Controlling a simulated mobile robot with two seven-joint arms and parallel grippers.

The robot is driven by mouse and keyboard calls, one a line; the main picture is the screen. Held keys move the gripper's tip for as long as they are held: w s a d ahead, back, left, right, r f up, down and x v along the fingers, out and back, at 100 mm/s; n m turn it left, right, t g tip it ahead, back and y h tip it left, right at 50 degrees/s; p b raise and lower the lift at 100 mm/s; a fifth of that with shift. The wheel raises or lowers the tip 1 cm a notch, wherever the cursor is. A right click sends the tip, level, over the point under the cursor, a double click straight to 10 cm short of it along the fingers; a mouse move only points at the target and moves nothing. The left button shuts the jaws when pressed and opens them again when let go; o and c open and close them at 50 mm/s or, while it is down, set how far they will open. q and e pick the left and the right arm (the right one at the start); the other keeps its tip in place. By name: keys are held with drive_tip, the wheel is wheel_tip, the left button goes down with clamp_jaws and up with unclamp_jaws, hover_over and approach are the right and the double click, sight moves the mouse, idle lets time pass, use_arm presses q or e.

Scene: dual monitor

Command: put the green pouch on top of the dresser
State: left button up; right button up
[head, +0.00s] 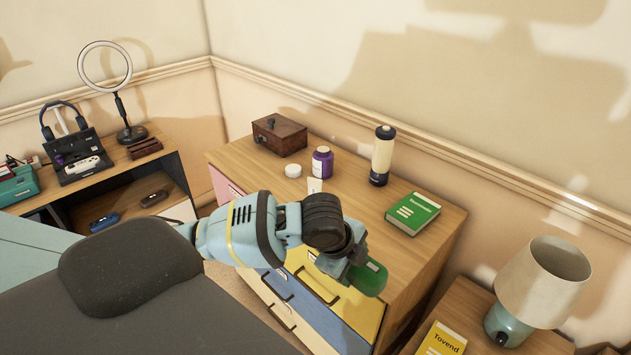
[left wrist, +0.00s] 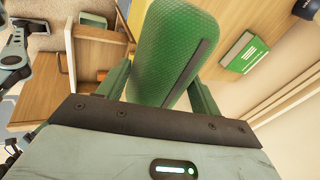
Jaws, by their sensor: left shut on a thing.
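The green pouch (left wrist: 172,50) is a textured green case with a dark strip along it, seen large in the left wrist view. It also shows at the end of my left arm in the head view (head: 368,277). My left gripper (head: 352,270) is shut on the pouch, its fingers on both sides of it (left wrist: 160,85). In the head view the pouch is at the dresser's front edge, seemingly in the air; its height over the top is hard to tell. The dresser (head: 345,230) has a wooden top and coloured drawers.
Bare top shows around the book. A lamp (head: 540,285) stands right.

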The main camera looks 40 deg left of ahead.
use_arm(q)
drive_tip(key=w+a, duration=0.2)
drive_tip(key=w, duration=0.2)
drive_tip(key=w+a+f+b, duration=0.1)
drive_tip(key=w+a, duration=0.1)
drive_tip(key=w, duration=0.3)
drive_tip(key=w+a, duration=0.2)
drive_tip(key=w, duration=0.2)
drive_tip(key=shift+w+a+f, duration=0.15)
drive_tip(key=shift+a+f, duration=0.05)
drive_tip(key=shift+f, duration=0.1)
drive_tip(key=shift+w+a, duration=0.3)
drive_tip(key=shift+w, duration=0.3)
drive_tip(key=shift+f, duration=1.7)
use_arm(e)
drive_tip(key=shift+s+a+f, duration=0.3)
drive_tip(key=shift+s+f, duration=0.4)
drive_tip(key=shift+f, duration=0.05)
use_arm(q)
drive_tip(key=shift+f, duration=0.1)
drive_tip(key=o, duration=0.6)
drive_tip(key=shift+f, duration=0.1)
drive_tip(key=o, duration=0.5)
use_arm(e)
drive_tip(key=shift+d+f+g, duration=0.1)
drive_tip(key=shift+d+g, duration=0.05)
drive_tip(key=shift+g, duration=0.15)
